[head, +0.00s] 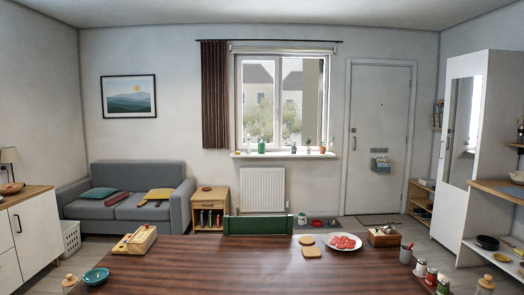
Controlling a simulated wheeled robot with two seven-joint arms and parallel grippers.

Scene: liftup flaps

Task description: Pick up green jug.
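A small green upright object (261,146) stands on the left part of the windowsill across the room. It may be the green jug, but it is too small to make out a handle or spout. No other green jug shows clearly. Neither of my grippers is in view.
A dark wooden table (200,265) fills the foreground, with a green chair (258,225) at its far side. On it are a teal bowl (95,276), a wooden box (142,239), a plate of red slices (342,242) and several jars at right. Its middle is mostly clear. A radiator (262,189) hangs below the sill.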

